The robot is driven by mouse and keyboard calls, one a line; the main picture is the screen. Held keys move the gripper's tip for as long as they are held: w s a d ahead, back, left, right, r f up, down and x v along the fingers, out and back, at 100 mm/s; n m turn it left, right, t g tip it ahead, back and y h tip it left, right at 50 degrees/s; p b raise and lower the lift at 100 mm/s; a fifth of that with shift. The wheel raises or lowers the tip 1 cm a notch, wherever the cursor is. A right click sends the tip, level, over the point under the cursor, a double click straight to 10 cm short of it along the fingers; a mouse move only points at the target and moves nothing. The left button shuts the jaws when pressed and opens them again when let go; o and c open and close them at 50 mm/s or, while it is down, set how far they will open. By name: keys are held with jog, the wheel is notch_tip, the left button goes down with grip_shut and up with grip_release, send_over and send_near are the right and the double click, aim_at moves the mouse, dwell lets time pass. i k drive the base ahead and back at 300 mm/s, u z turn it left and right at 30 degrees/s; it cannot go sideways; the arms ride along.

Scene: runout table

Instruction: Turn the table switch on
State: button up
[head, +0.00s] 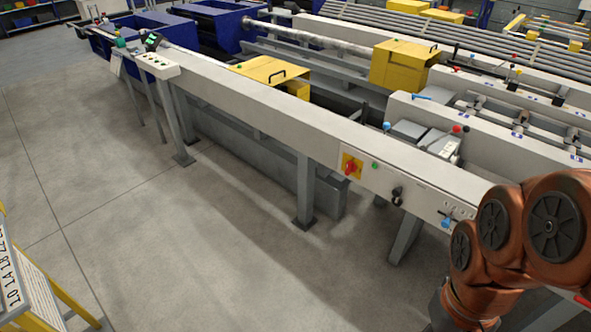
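On the side face of the long pale grey table (250,100), right of centre in the head view, sits a red rotary switch (350,168) on a yellow plate. A small green button (375,165) is just right of it. Farther right on the same face is a black knob or switch (397,193). I cannot tell which of these is the table switch, and their settings are too small to read. My orange-brown arm fills the lower right corner. My gripper is not in view, so whether it is open or shut is hidden.
A blue-handled valve (447,221) is on the table side near my arm. Grey legs (306,190) stand below the table. The grey floor (190,250) in front is open. A yellow-edged step or stand (40,290) is at lower left. Yellow covers (405,65) are behind.

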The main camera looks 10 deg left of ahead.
aim_at(351, 167)
jog(key=u, duration=0.2)
jog(key=k, duration=1)
jog(key=z, duration=0.05)
jog(key=i, duration=0.95)
jog(key=u, duration=1.15)
jog(key=i, duration=0.5)
jog(key=u, duration=0.45)
